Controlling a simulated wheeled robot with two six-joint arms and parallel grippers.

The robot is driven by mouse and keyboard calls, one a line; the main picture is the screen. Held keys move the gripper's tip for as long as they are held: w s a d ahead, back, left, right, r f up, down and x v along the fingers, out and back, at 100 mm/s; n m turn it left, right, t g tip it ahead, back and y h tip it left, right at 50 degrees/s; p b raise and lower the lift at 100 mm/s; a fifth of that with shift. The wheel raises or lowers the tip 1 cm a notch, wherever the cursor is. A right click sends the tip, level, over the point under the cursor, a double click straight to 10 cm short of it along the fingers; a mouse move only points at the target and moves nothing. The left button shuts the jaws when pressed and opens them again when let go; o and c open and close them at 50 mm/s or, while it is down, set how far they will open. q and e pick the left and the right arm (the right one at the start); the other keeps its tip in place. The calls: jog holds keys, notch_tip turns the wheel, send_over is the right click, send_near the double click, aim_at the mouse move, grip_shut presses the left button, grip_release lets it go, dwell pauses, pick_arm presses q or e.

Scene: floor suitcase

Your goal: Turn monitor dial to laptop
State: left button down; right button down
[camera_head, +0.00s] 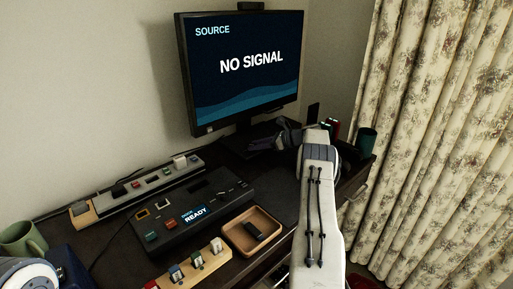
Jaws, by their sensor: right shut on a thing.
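The monitor (247,68) stands at the back of the desk. Its screen reads "SOURCE" and "NO SIGNAL". My right gripper (262,140) is low in front of the monitor's foot, at the end of my white arm. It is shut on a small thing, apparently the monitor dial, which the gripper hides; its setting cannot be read. No laptop can be made out. My left gripper is out of view; only a white part of my left arm shows at the bottom left.
A dark console (192,213) reading "READY" sits left of my right arm, with a wooden tray (253,252) beside it. A power strip (150,180) lies along the wall. A green mug (22,240) is at left, a dark cup (367,141) at right. Curtains (440,140) hang at right.

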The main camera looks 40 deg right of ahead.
jog(key=shift+r, duration=0.15)
jog(key=c, duration=0.5)
grip_release()
jog(key=v, duration=1)
jog(key=shift+s+d+p, duration=0.1)
jog(key=shift+s+p, duration=0.05)
jog(key=shift+p, duration=0.15)
jog(key=shift+r, duration=0.1)
